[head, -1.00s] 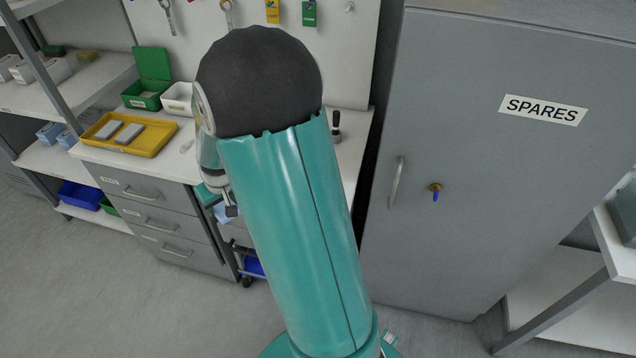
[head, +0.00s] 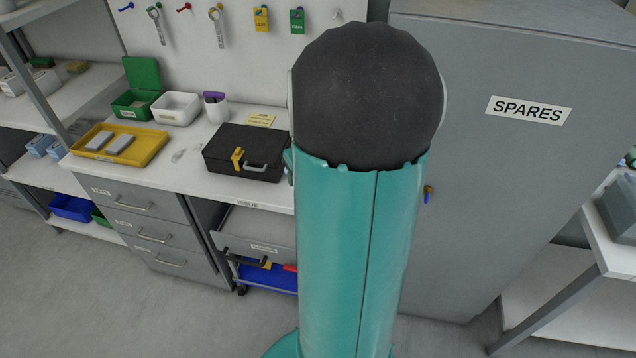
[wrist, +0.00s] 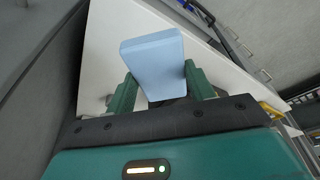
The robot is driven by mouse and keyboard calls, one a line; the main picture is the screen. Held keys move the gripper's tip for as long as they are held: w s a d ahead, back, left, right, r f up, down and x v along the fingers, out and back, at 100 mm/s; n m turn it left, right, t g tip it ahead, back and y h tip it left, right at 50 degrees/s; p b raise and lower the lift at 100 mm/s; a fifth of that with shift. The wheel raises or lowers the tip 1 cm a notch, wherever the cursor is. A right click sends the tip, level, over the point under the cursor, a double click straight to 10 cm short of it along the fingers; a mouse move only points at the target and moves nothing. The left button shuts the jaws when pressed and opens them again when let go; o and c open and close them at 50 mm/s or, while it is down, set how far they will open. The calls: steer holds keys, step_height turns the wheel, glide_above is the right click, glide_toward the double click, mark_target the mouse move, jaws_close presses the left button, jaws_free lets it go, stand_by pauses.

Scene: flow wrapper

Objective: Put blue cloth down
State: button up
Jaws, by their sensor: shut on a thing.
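The blue cloth (wrist: 154,62) is a pale blue folded block in the wrist view. My gripper (wrist: 160,90) is shut on it, with one green finger at each side. The cloth is above a white surface in the wrist view; I cannot tell whether it touches it. In the head view my own arm fills the middle and hides the gripper and the cloth.
A white bench (head: 190,178) holds a black case (head: 247,150) with a yellow latch, a yellow tray (head: 150,152), a white bin (head: 176,108) and a green box (head: 137,103). A grey SPARES cabinet (head: 500,180) stands at the right. An open drawer (head: 255,235) is below the bench.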

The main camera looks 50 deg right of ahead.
steer(key=d+f, duration=0.4)
steer(key=w+d+f, duration=0.1)
steer(key=d+f, duration=0.2)
steer(key=shift+d+f, duration=0.15)
steer(key=shift+f, duration=1.45)
steer(key=shift+f, duration=0.2)
